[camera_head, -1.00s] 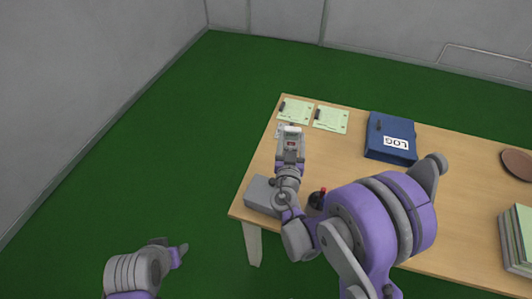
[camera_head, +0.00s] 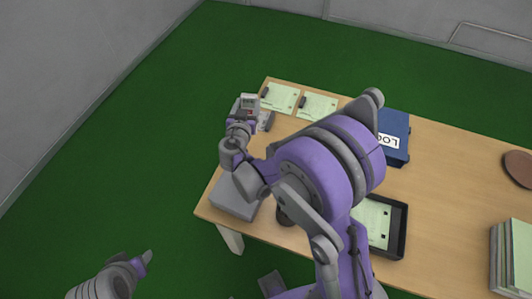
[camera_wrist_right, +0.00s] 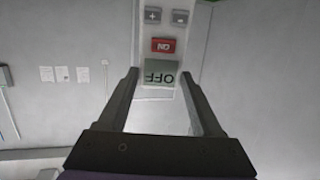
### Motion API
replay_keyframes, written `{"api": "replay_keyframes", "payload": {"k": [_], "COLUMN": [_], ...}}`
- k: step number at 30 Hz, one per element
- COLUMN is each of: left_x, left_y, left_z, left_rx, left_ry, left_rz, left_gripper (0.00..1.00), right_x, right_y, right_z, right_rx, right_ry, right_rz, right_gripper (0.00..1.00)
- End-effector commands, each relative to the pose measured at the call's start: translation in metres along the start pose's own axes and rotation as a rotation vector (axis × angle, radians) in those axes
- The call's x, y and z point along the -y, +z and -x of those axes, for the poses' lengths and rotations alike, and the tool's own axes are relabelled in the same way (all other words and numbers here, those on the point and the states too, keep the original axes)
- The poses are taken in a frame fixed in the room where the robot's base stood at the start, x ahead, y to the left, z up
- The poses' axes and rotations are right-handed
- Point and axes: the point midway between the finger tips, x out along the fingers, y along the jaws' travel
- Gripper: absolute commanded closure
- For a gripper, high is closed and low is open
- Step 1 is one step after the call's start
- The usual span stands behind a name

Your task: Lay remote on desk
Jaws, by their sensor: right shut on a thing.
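The remote (camera_head: 250,102) is a light grey handset.
Papers with dark clips (camera_head: 318,106) lie at the desk's back left. A blue LOG binder (camera_head: 397,124), a black tray (camera_head: 402,232), a grey box (camera_head: 236,198), a brown disc (camera_head: 518,168) and stacked books (camera_head: 505,258) also occupy it. The desk's centre right is clear.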

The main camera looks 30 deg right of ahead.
Motion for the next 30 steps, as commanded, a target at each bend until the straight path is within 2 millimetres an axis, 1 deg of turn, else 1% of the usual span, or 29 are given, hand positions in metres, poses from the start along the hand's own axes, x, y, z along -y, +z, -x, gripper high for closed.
{"api": "replay_keyframes", "payload": {"k": [1,2,3,6,9,10,13,15,17,18,21,25,29,30], "left_x": [0.000,0.000,0.000,0.000,0.000,0.000,0.000,0.000,0.000,0.000,0.000,0.000,0.000,0.000], "left_y": [0.009,0.012,0.015,0.022,0.028,0.030,0.036,0.040,0.044,0.047,0.050,0.052,0.047,0.046], "left_z": [-0.009,-0.012,-0.015,-0.023,-0.030,-0.032,-0.040,-0.045,-0.050,-0.053,-0.058,-0.061,-0.053,-0.052], "left_rx": [0.008,0.010,0.012,0.017,0.021,0.022,0.026,0.029,0.031,0.033,0.035,0.036,0.033,0.032], "left_ry": [0.000,0.000,0.000,0.000,0.000,0.000,0.000,0.000,0.000,0.000,0.000,0.000,0.000,0.000], "left_rz": [0.000,0.000,0.000,0.000,0.000,0.000,0.000,0.000,0.000,0.000,0.000,0.000,0.000,0.000], "left_gripper": [0.50,0.50,0.50,0.50,0.50,0.50,0.50,0.50,0.50,0.50,0.50,0.50,0.50,0.50], "right_x": [-0.023,-0.035,-0.051,-0.086,-0.115,-0.121,-0.140,-0.148,-0.150,-0.150,-0.143,-0.136,-0.134,-0.133], "right_y": [0.013,0.019,0.026,0.045,0.063,0.068,0.082,0.090,0.094,0.095,0.090,0.082,0.070,0.070], "right_z": [-0.015,-0.022,-0.030,-0.041,-0.042,-0.041,-0.030,-0.018,-0.004,0.007,0.027,0.041,0.046,0.047], "right_rx": [0.084,0.138,0.209,0.393,0.563,0.608,0.742,0.817,0.866,0.890,0.921,0.934,0.939,0.940], "right_ry": [0.124,0.199,0.300,0.548,0.769,0.826,0.995,1.087,1.144,1.170,1.196,1.202,1.200,1.199], "right_rz": [-0.029,-0.054,-0.095,-0.239,-0.434,-0.500,-0.743,-0.930,-1.092,-1.196,-1.370,-1.473,-1.506,-1.507], "right_gripper": [1.00,1.00,1.00,1.00,1.00,1.00,1.00,1.00,1.00,1.00,1.00,1.00,1.00,1.00]}}
